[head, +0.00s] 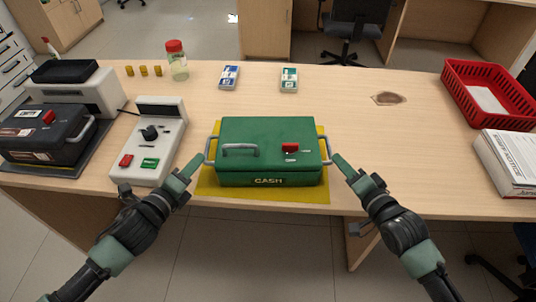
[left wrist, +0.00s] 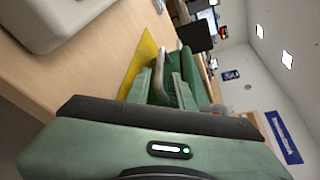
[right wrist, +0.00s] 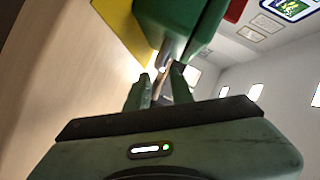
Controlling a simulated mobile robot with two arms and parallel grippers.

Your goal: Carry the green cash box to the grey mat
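The green cash box (head: 268,155) stands upright on a yellow mat (head: 208,184) at the counter's front middle, with a grey handle on each side. The grey mat (head: 88,163) lies at the left, mostly hidden under a black box (head: 45,138). My left gripper (head: 198,161) is at the box's left handle; its fingers stand either side of the handle in the left wrist view (left wrist: 163,85). My right gripper (head: 338,160) is at the right handle; in the right wrist view (right wrist: 160,85) its fingers stand apart with the handle between them.
A white device (head: 150,140) with red and green buttons stands between the two boxes. The counter right of the green box is clear.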

